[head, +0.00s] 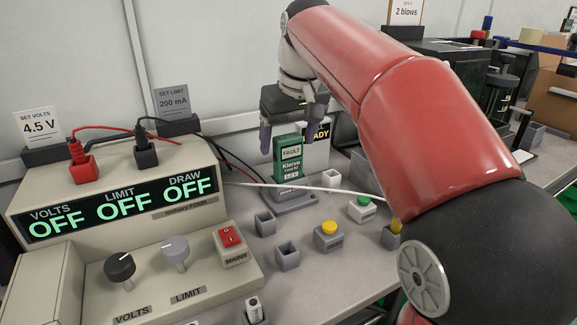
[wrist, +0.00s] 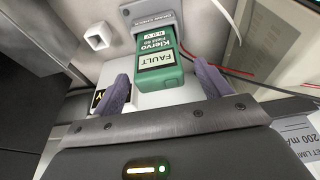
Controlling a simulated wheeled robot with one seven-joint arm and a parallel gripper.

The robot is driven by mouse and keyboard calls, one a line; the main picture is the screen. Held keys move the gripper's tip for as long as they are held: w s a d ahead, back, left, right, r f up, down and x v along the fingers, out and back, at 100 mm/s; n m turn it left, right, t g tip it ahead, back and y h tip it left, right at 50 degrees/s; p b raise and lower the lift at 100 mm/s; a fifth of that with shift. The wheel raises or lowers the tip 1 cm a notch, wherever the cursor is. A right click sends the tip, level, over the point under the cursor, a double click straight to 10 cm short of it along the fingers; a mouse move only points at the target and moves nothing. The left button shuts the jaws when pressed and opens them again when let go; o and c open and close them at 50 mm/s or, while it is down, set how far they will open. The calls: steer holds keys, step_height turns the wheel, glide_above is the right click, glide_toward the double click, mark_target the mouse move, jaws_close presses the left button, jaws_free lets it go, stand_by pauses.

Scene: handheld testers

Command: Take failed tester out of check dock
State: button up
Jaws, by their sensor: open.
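The failed tester (head: 288,158) is a green handheld unit with a label reading FAULT. It stands upright in the grey check dock (head: 291,199) on the bench. In the wrist view the tester (wrist: 157,66) shows its FAULT label toward my gripper, with its far end at the dock (wrist: 153,14). My gripper (head: 287,140) is open, its purple fingers near the tester's top end. In the wrist view the fingers of my gripper (wrist: 164,88) lie on either side of the tester's near end, with gaps visible.
A white block with a READY sign (head: 317,143) stands right behind the tester. A power supply (head: 120,210) reading OFF fills the left. Small grey holders and a yellow button (head: 328,228) stand in front. A pale cable (head: 320,188) crosses the bench near the dock.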

mark_target(286, 150)
steer(key=x, duration=0.4)
steer(key=shift+r, duration=0.1)
steer(key=c, duration=1.1)
